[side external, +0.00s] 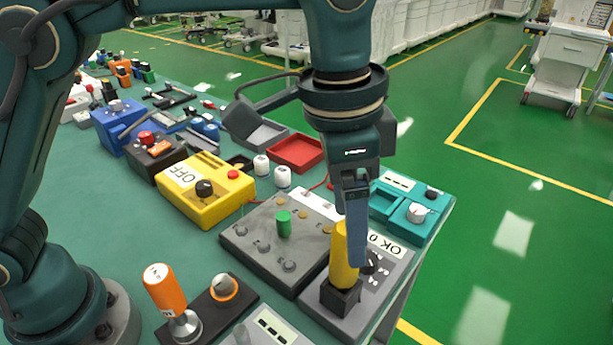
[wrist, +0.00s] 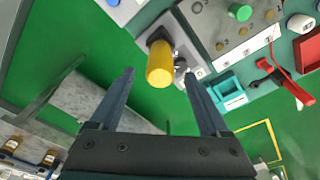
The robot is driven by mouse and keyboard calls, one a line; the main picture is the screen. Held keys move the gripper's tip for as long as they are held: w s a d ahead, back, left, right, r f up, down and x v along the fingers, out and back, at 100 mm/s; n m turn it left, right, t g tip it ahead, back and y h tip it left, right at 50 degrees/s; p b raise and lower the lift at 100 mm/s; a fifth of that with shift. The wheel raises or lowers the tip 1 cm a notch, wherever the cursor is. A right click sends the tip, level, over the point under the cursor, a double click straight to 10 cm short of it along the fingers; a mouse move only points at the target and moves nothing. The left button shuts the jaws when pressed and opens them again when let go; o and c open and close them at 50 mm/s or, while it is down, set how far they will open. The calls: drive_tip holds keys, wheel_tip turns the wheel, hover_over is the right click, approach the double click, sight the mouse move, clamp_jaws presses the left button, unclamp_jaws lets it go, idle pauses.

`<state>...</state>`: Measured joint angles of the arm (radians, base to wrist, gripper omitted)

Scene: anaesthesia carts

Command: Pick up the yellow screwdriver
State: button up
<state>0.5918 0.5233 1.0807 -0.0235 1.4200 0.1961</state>
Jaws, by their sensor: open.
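The yellow screwdriver (side external: 343,262) stands upright, handle up, in a black square holder (side external: 340,298) on a grey panel at the front right of the table. Its shaft is hidden in the holder. My gripper (side external: 356,252) points down right at the handle, and one blue finger overlaps the handle's right side in the side view. Nothing is gripped.
A grey panel with a green knob (side external: 284,224) is to the left. A teal box (side external: 420,205) stands behind right. An orange-handled tool (side external: 164,288) stands at the front left. A yellow OFF box (side external: 205,190) and red tray (side external: 297,152) are further back. The table's right edge is close.

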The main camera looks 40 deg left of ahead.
sight(344, 268)
drive_tip(key=shift+w+d+f, duration=0.15)
drive_tip(key=shift+f, duration=1.9)
drive_tip(key=shift+w+d+f, duration=0.1)
drive_tip(key=shift+f, duration=1.95)
clamp_jaws()
drive_tip(key=shift+r, duration=0.1)
